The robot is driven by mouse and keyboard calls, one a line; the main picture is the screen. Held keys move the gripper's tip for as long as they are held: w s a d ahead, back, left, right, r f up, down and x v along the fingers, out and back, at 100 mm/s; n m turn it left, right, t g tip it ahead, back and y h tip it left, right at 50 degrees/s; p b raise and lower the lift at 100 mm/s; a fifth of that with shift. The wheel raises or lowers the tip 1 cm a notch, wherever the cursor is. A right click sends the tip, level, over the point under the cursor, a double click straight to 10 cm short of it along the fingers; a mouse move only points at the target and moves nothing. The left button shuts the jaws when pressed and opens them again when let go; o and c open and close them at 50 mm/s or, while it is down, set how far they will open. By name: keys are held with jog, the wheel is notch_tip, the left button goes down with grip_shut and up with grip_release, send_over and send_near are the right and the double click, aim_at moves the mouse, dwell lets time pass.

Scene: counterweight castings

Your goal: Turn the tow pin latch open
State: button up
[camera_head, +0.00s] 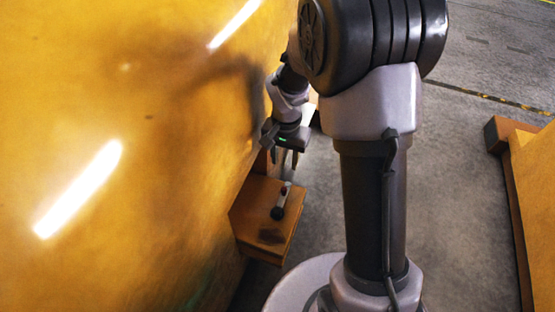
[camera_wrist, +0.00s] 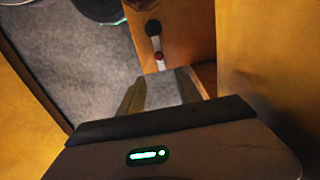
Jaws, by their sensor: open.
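The tow pin latch is a short pale lever with a dark round knob (camera_head: 277,212) at one end and a red part (camera_head: 285,188) near the other. It lies on an orange-yellow bracket (camera_head: 262,195) that juts from the big casting. In the wrist view the latch's dark knob (camera_wrist: 153,27) and red part (camera_wrist: 159,56) show beyond my fingertips. My gripper (camera_head: 289,160) points down above the bracket, close to the casting's side. In the wrist view my gripper (camera_wrist: 162,77) has its fingers apart with nothing between them. It looks clear of the latch.
The large glossy yellow casting (camera_head: 110,110) fills the left and stands close beside my gripper. Another orange casting (camera_head: 530,180) is at the right edge. Grey concrete floor (camera_head: 460,180) lies open between them. In the wrist view a yellow wall (camera_wrist: 270,70) rises close on the right.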

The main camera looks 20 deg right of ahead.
aim_at(284, 188)
jog(key=f+b, duration=0.2)
jog(key=f, duration=0.3)
jog(key=f+b, duration=0.2)
jog(key=f, duration=0.4)
jog(key=f+b, duration=0.2)
jog(key=f, duration=0.3)
jog(key=shift+s+f, duration=0.2)
jog(key=shift+s, duration=0.05)
grip_shut()
dwell(0.4)
